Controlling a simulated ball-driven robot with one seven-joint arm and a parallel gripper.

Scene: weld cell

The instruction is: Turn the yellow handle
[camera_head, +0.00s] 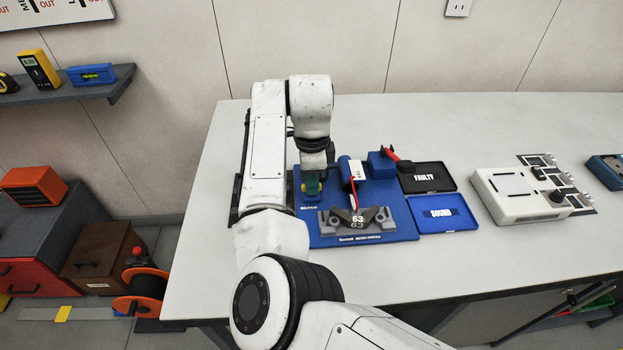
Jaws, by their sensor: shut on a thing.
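The yellow handle (320,188) shows as a small yellow patch at the left side of a blue base board on the table. My gripper (312,189) points down over it and is shut on it. The fingers and the wrist hide most of the handle, so its angle cannot be told. The blue base board (391,234) carries a white and blue cylindrical unit (354,173) to the right of my gripper. A grey fixture (358,220) marked 63 stands at the board's front.
A black FAULTY tray (427,190) and a blue SOUND tray (463,213) lie to the right. A white device (520,200) is further right. The table's front is clear.

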